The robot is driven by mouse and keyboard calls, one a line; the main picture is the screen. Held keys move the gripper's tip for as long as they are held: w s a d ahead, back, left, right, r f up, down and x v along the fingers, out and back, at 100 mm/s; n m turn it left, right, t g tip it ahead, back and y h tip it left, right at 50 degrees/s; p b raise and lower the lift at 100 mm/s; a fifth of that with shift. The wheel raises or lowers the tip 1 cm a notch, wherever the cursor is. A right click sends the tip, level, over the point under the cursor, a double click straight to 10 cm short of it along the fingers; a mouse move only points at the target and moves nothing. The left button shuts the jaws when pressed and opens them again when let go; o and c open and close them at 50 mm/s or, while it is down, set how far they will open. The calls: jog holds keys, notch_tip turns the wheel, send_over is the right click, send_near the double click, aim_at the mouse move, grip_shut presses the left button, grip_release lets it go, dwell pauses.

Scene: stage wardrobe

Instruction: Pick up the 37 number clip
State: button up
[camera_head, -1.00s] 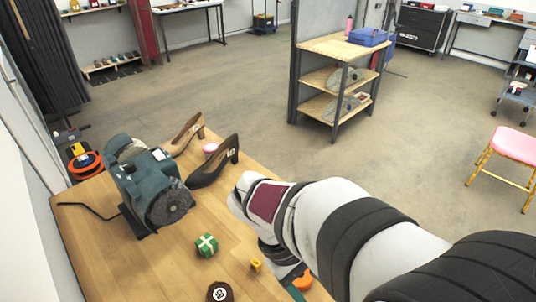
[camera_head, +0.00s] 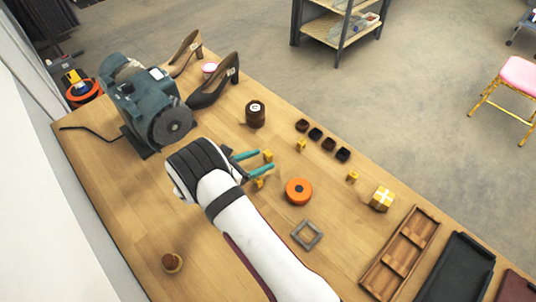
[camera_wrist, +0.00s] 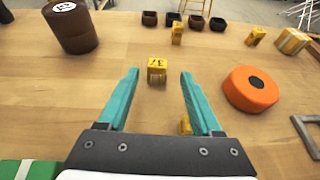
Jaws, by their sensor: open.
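The 37 number clip (camera_wrist: 157,66) is a small yellow block with a dark 37 on its face. It stands on the wooden table, just beyond and between my fingertips. In the head view the clip (camera_head: 268,155) is by the finger ends. My gripper (camera_wrist: 160,75) has two teal fingers, spread open with nothing between them; it also shows in the head view (camera_head: 265,160). A second yellow clip (camera_wrist: 185,125) is partly hidden beside my right finger. A third yellow clip (camera_wrist: 177,35) stands farther off; its number is too small to read.
An orange disc (camera_wrist: 251,90) lies right of my fingers, and a brown round container (camera_wrist: 70,25) stands at the left. Small dark trays (camera_head: 328,143) line the far side.

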aim_at(266, 156)
jog(key=x, duration=0.4)
jog(key=shift+w, duration=0.35)
jog(key=shift+r, duration=0.1)
grip_shut()
